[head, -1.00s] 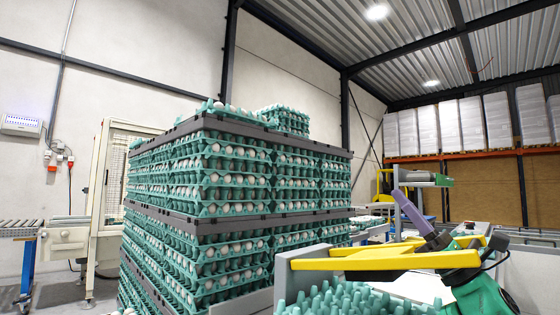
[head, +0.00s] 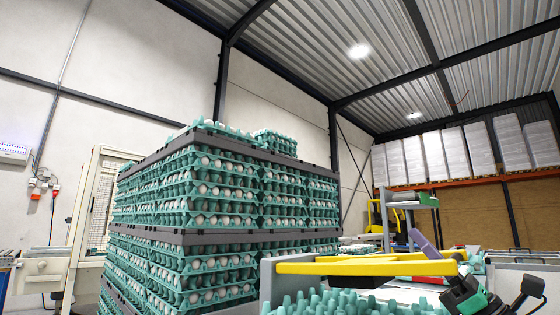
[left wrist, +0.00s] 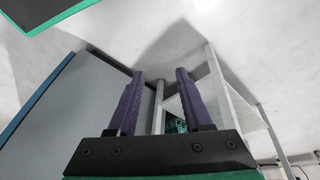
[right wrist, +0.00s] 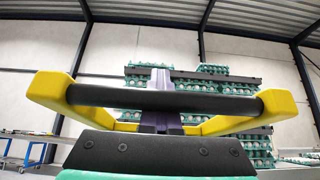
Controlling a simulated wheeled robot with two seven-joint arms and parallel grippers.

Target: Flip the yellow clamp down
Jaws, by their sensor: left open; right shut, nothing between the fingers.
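The yellow clamp (head: 365,268) lies roughly level at the lower right of the head view, with its left end at a grey post. In the right wrist view the clamp (right wrist: 50,90) shows two yellow arms joined by a black bar (right wrist: 165,98). My right gripper (head: 418,238) is shut and empty. Its purple fingers (right wrist: 158,74) pass behind the bar in the right wrist view, with their tips showing above it; I cannot tell if they touch it. My left gripper (left wrist: 160,75) is open and empty, seen only in the left wrist view.
A tall stack of green egg trays (head: 215,205) with grey dividers stands at centre left. More green trays (head: 350,303) lie just below the clamp. A grey shelf post (head: 386,230) stands behind. In the left wrist view a grey panel (left wrist: 75,110) is close at left.

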